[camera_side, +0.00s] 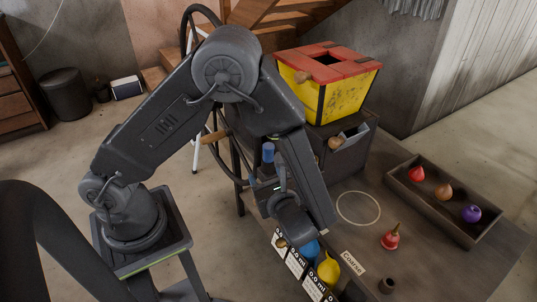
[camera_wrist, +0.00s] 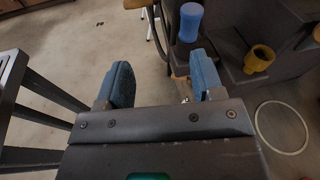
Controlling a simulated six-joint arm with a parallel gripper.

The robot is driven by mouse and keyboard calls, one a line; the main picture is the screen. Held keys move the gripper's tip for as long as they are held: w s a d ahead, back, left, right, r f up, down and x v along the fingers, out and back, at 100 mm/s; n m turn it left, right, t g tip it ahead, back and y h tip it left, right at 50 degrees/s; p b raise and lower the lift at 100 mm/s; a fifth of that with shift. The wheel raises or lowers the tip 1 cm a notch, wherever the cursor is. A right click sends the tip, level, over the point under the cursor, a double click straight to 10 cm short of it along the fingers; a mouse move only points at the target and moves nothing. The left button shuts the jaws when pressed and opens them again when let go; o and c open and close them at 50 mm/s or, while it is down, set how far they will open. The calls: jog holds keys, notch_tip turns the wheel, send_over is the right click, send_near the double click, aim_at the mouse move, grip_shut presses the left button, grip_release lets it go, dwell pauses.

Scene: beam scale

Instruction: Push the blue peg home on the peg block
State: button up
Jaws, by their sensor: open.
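The blue peg (camera_side: 268,152) stands upright with its upper part showing, beside the dark cabinet. It also shows in the wrist view (camera_wrist: 189,20), just beyond my right finger. The dark peg block under it is mostly hidden by my arm and finger, so how deep the peg sits cannot be told. My gripper (camera_wrist: 163,82) has its two blue-padded fingers spread wide with nothing between them. In the side view, my forearm and wrist cover most of the gripper. The peg appears apart from the fingers, beyond their tips.
A yellow box with a red lid (camera_side: 330,80) stands on a dark cabinet with an open drawer (camera_side: 350,138). A tray (camera_side: 440,205) with several coloured bulbs lies at right. A red bulb (camera_side: 390,238) and white ring (camera_side: 358,208) are on the table. Labelled cards (camera_side: 295,262) line the front.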

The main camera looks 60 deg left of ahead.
aim_at(269, 155)
jog(key=w+a+f+m+t, duration=0.1)
jog(key=a, duration=0.1)
jog(key=w+a+f+m+t, duration=0.1)
jog(key=w+a, duration=0.1)
jog(key=w+a+f+m+t, duration=0.1)
jog(key=a, duration=0.1)
jog(key=shift+w+a+m+y, duration=0.1)
jog(key=shift+w+m+y, duration=0.2)
jog(key=shift+w+y, duration=0.1)
jog(key=shift+t, duration=0.3)
jog(key=shift+x, duration=2.55)
jog(key=shift+w+r, duration=0.1)
jog(key=c, duration=1)
